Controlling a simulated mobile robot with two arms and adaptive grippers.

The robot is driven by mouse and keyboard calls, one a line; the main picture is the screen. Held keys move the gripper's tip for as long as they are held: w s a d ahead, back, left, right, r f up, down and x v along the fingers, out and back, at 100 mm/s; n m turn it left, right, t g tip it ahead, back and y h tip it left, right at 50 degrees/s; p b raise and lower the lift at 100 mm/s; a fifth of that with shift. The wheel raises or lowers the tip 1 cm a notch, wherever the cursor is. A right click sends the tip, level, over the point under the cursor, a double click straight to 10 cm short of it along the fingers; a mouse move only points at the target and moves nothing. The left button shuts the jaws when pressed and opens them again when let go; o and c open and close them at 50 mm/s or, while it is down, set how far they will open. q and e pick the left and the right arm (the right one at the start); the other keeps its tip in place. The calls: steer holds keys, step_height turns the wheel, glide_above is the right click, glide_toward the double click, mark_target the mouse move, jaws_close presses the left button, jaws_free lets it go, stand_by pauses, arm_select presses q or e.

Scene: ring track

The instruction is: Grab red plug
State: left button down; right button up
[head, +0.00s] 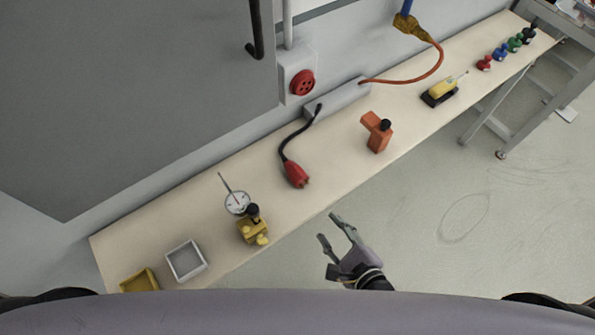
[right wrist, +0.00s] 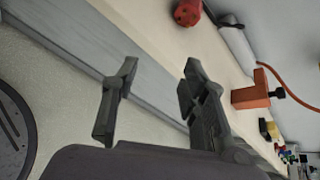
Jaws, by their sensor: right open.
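The red plug (head: 296,174) lies on the shelf in the head view, with its black cable running back to a grey power strip (head: 341,98). In the right wrist view a red thing at the top edge looks like the plug (right wrist: 187,13), partly cut off. My right gripper (head: 330,231) is open and empty, off the shelf's front edge, below and to the right of the plug and apart from it. In the right wrist view its two fingers (right wrist: 155,95) stand apart with nothing between them. My left gripper is not in view.
The shelf (head: 330,190) also holds an orange block piece (head: 376,131), a yellow holder with a dial gauge (head: 251,228), a white box (head: 186,260) and a yellow box (head: 139,281). A red socket (head: 302,83) is on the wall. The shelf near the plug is clear.

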step_height(320, 180, up, 5)
steer(key=a+m+t, duration=0.1)
steer(key=a+m, duration=0.1)
steer(key=p, duration=0.1)
glide_toward(301, 181)
steer(key=shift+m, duration=0.3)
steer(key=p+x, duration=0.1)
steer(key=x, duration=0.5)
steer(key=shift+w+a, duration=0.1)
steer(key=shift+w, duration=0.2)
steer(key=shift+w+a+f, duration=0.1)
steer(key=shift+w+a, duration=0.15)
steer(key=shift+w, duration=0.2)
steer(key=shift+p+x, duration=0.5)
steer(key=shift+x, duration=1.7)
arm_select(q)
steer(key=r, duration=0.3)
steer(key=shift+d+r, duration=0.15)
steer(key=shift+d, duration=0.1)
arm_select(e)
steer(key=shift+s, duration=0.1)
steer(key=shift+c, duration=0.4)
steer(key=shift+c, duration=0.6)
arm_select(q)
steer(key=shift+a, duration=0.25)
arm_select(e)
steer(key=c, duration=0.7)
